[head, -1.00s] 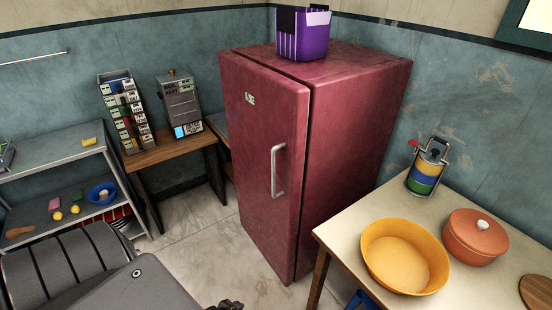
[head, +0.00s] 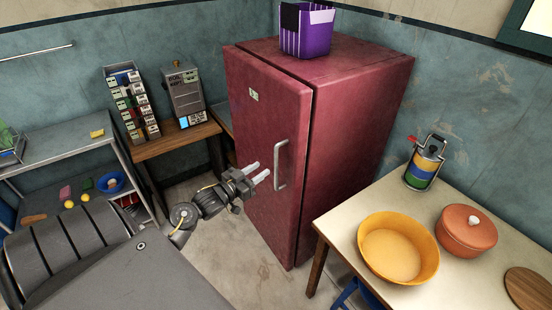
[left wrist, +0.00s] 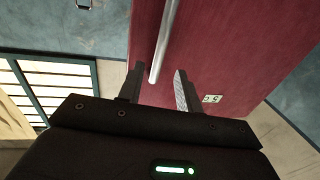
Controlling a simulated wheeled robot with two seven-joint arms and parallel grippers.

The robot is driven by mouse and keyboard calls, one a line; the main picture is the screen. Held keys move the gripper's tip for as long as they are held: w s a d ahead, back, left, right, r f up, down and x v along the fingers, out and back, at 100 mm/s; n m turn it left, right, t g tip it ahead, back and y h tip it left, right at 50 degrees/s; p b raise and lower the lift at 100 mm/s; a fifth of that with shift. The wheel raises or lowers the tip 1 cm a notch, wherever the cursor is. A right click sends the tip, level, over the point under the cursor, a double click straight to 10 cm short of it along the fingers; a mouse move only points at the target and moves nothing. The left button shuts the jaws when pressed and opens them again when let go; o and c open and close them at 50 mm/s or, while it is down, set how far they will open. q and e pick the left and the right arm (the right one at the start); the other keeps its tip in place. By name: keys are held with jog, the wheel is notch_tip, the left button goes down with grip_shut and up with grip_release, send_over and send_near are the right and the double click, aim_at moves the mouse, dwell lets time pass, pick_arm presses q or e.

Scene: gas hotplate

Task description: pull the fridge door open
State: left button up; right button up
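The dark red fridge (head: 355,140) stands in the corner with its door (head: 262,150) shut. A pale vertical bar handle (head: 281,165) is on the right part of the door. My left gripper (head: 262,175) is open just left of the handle, its two fingers pointing at it. In the left wrist view the handle (left wrist: 163,45) lies ahead, between the lines of the two open fingers (left wrist: 157,85). The handle's end is near the fingertips; I cannot tell if they touch. My right gripper is not in view.
A table (head: 335,230) with a yellow bowl (head: 398,250), an orange pot (head: 467,232) and a striped canister (head: 425,162) stands right of the fridge. A purple bin (head: 306,35) sits on top. Shelves (head: 60,150) and a small wooden table (head: 175,142) are left. Floor before the door is clear.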

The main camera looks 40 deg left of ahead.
aim_at(276, 160)
pick_arm(q)
jog(key=w, duration=0.3)
jog(key=w+p, duration=0.1)
jog(key=w, duration=0.4)
jog(key=shift+w+d, duration=0.35)
jog(key=shift+d, duration=0.05)
jog(key=shift+c, duration=0.4)
grip_shut()
